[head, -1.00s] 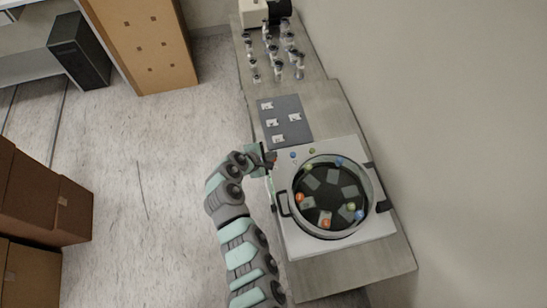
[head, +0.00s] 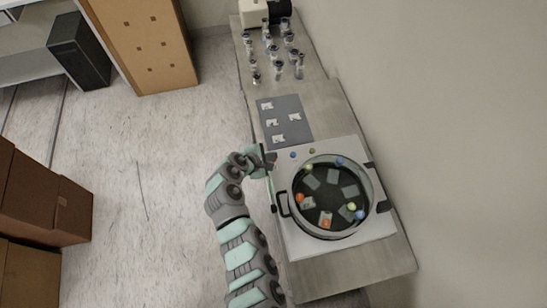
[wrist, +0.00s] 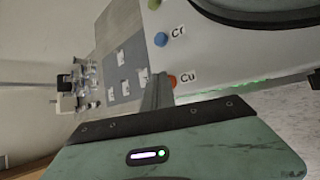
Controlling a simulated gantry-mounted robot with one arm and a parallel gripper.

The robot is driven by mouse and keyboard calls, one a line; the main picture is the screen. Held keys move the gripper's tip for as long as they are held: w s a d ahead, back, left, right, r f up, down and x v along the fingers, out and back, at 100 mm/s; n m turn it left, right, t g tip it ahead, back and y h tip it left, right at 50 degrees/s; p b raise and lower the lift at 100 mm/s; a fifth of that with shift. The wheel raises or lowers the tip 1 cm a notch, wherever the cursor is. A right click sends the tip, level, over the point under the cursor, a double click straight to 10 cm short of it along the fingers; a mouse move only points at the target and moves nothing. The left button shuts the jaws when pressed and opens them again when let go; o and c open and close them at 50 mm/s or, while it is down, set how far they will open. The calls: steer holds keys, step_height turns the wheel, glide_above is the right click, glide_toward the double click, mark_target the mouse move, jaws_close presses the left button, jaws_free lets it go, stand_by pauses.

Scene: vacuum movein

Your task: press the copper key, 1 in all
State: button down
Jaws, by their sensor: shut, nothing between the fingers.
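The copper key is the orange-red round button (wrist: 172,80) beside the "Cu" label (wrist: 189,77) on the white panel in the wrist view. My gripper (wrist: 160,78) is shut and empty, with its fingertips right by this key and covering part of its left side. I cannot tell whether they touch it. In the head view my gripper (head: 270,160) is at the upper left corner of the white panel (head: 300,248), where the copper key is hard to make out.
A blue button (wrist: 161,39) marked "Cr" and a green button (wrist: 154,4) sit in line with the copper key. A round chamber (head: 330,232) with coloured balls stands on the panel. A grey plate (head: 285,108) with small pieces and several vials (head: 279,72) lie beyond.

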stand_by(0.3)
steer(key=shift+r+p, duration=0.8)
steer(key=shift+r, duration=0.15)
step_height(320, 180, up, 5)
steer(key=p, duration=0.4)
stand_by(0.6)
